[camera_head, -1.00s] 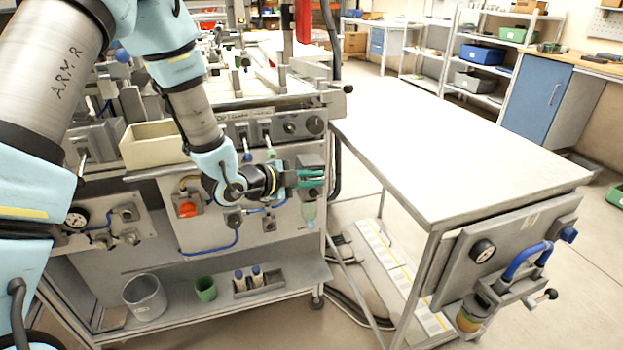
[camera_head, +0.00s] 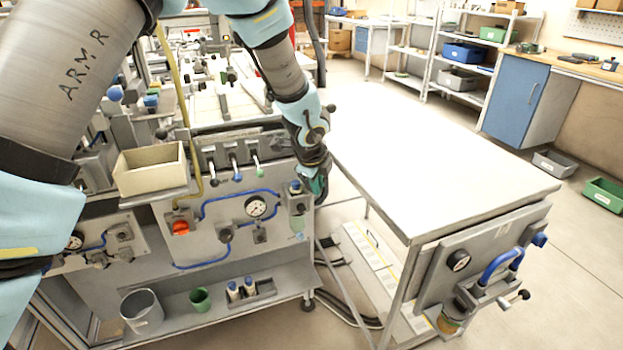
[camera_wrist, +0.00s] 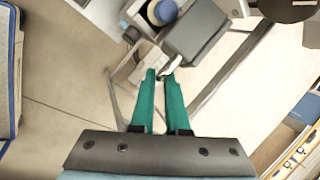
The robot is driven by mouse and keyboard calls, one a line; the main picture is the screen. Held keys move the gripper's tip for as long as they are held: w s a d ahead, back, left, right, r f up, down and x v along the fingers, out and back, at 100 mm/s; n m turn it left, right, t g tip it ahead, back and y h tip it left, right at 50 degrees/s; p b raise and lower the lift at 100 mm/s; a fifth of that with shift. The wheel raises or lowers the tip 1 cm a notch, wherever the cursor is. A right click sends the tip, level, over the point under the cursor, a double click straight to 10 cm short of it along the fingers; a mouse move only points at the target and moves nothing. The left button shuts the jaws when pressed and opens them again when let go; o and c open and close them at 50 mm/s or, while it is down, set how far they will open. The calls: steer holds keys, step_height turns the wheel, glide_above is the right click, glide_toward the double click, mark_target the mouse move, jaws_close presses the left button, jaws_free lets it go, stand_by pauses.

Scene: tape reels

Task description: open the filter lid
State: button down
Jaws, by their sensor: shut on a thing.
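The filter housing (camera_head: 297,208) is at the right end of the front panel, with a clear bowl (camera_head: 298,227) below. Its round blue top (camera_head: 295,187) is exposed and also shows in the wrist view (camera_wrist: 162,11). Beside that top in the wrist view is a dark grey block (camera_wrist: 197,32), apparently the filter lid, standing off to one side. My gripper (camera_head: 319,187) is just right of the housing. In the wrist view its green fingers (camera_wrist: 163,75) are shut on a small tab at the block's near edge. The fingers partly hide the tab.
A white table (camera_head: 430,150) stands close on the right, with a narrow gap to the bench. The panel to the left carries a gauge (camera_head: 256,207), an orange knob (camera_head: 181,227) and blue tubes. A cream bin (camera_head: 150,172) sits farther left.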

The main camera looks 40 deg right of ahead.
steer(key=d+y+p, duration=0.1)
steer(key=t+y+p, duration=0.1)
steer(key=y+p, duration=0.1)
steer(key=shift+s+d+f+m, duration=0.15)
steer(key=shift+s+d+m, duration=0.15)
steer(key=shift+d+m, duration=0.1)
steer(key=shift+y, duration=0.3)
steer(key=shift+t, duration=0.3)
steer(key=c, duration=0.9)
jaws_free()
steer(key=b+v, duration=0.2)
steer(key=v, duration=0.8)
steer(key=shift+r, duration=0.35)
